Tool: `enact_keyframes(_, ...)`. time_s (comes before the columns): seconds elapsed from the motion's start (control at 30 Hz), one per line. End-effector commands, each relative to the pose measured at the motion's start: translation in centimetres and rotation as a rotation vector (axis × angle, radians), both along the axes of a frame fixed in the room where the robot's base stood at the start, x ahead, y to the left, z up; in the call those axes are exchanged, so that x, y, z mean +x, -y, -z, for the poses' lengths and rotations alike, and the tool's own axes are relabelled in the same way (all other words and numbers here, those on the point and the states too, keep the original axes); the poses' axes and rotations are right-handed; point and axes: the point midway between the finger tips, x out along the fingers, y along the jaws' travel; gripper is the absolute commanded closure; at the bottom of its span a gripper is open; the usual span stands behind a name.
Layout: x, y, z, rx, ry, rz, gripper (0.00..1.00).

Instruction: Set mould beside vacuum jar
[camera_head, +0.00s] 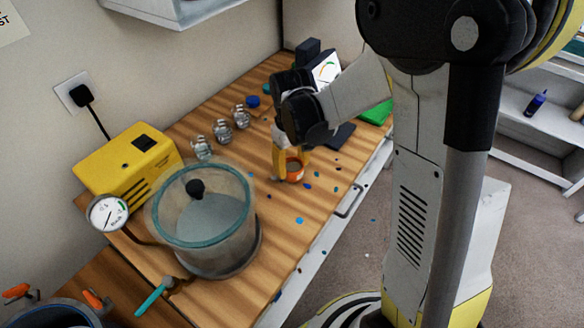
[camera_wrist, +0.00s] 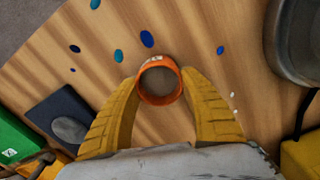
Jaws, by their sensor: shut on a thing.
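The vacuum jar (camera_head: 205,225) is a clear round vessel with a teal rim, standing at the near part of the wooden bench in the head view. The mould (camera_wrist: 160,82) is a small orange ring-shaped cup. It also shows in the head view (camera_head: 293,170), to the right of the jar and apart from it. My gripper (camera_wrist: 159,90) has its two yellow fingers closed on the mould's sides. In the head view my gripper (camera_head: 284,163) points down at the bench with the mould between its fingers. I cannot tell whether the mould touches the bench.
A yellow pump (camera_head: 125,165) with a gauge (camera_head: 108,213) stands left of the jar. Several small glass jars (camera_head: 222,131) line the bench behind. A dark slab (camera_head: 340,136) and a green box (camera_head: 376,112) lie farther back. Resin spots dot the bench (camera_head: 310,215), otherwise clear right of the jar.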

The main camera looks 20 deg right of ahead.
Motion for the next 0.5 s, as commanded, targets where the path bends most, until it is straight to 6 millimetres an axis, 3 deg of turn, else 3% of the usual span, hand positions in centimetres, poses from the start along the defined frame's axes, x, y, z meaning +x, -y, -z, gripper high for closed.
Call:
enact_keyframes(0.3,-0.01,0.01,0.34,0.000,0.000,0.000,0.83)
enact_keyframes(0.33,-0.01,0.01,0.22,0.000,0.000,0.000,0.42)
enact_keyframes(0.37,-0.01,0.01,0.19,0.000,0.000,0.000,0.33)
enact_keyframes(0.5,-0.01,0.01,0.16,0.000,0.000,0.000,0.30)
